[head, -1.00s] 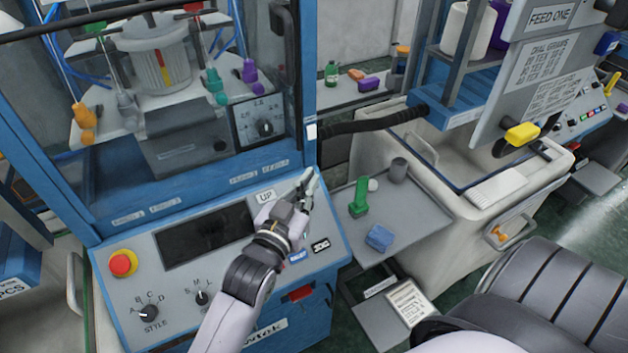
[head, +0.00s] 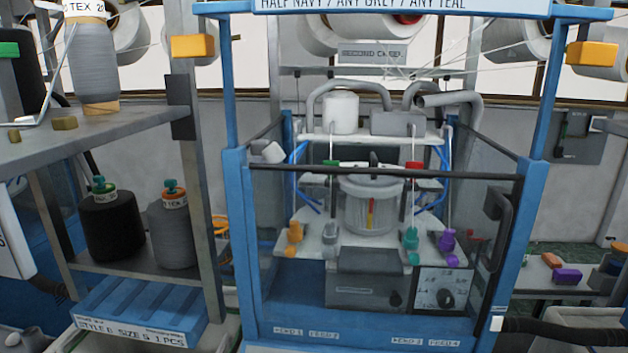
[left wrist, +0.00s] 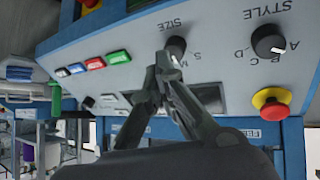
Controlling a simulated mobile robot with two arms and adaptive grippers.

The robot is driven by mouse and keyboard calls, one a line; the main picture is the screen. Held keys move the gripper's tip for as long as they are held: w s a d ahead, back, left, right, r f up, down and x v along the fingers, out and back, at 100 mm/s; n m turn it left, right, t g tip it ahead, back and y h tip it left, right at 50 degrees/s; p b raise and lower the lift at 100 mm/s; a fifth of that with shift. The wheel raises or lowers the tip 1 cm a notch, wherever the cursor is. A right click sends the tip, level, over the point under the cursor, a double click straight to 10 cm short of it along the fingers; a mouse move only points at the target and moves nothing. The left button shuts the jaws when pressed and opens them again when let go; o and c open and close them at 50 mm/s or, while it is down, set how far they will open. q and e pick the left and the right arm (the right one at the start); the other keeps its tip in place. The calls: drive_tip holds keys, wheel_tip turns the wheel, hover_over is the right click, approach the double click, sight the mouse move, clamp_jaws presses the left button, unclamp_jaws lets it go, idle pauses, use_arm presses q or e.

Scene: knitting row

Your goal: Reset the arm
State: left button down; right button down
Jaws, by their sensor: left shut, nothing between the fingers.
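My left gripper (left wrist: 166,82) shows in the left wrist view. Its dark fingers are together and hold nothing. It is in front of the machine's control panel (left wrist: 215,62), which appears upside down. The fingertips overlap the area by the SIZE knob (left wrist: 175,47); I cannot tell if they touch it. The STYLE knob (left wrist: 268,40) and the red stop button (left wrist: 271,103) are to the right. Neither gripper shows in the head view.
The head view shows the blue-framed knitting machine (head: 388,172) with a clear enclosure. A shelf (head: 110,140) with yarn cones stands at the left. A side table (head: 570,285) with small coloured items is at the right. A black hose (head: 565,330) runs at the lower right.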

use_arm(q)
drive_tip(key=s+a+f+n+g+y, duration=0.1)
drive_tip(key=s+a+f+g+y, duration=0.15)
drive_tip(key=s+a, duration=0.6)
drive_tip(key=s+a+f+n+g+y, duration=0.1)
drive_tip(key=s+a+n+g+y, duration=0.15)
drive_tip(key=s+a, duration=0.6)
wheel_tip(320, 180, down, 32)
drive_tip(key=a+m+b, duration=0.1)
drive_tip(key=a+b, duration=0.2)
drive_tip(key=b, duration=0.2)
drive_tip(key=s+a+f+g+b, duration=0.2)
drive_tip(key=s+f+b, duration=0.2)
drive_tip(key=s+f, duration=1.1)
wheel_tip(320, 180, down, 4)
drive_tip(key=shift+s+a, duration=0.2)
drive_tip(key=shift+s, duration=0.15)
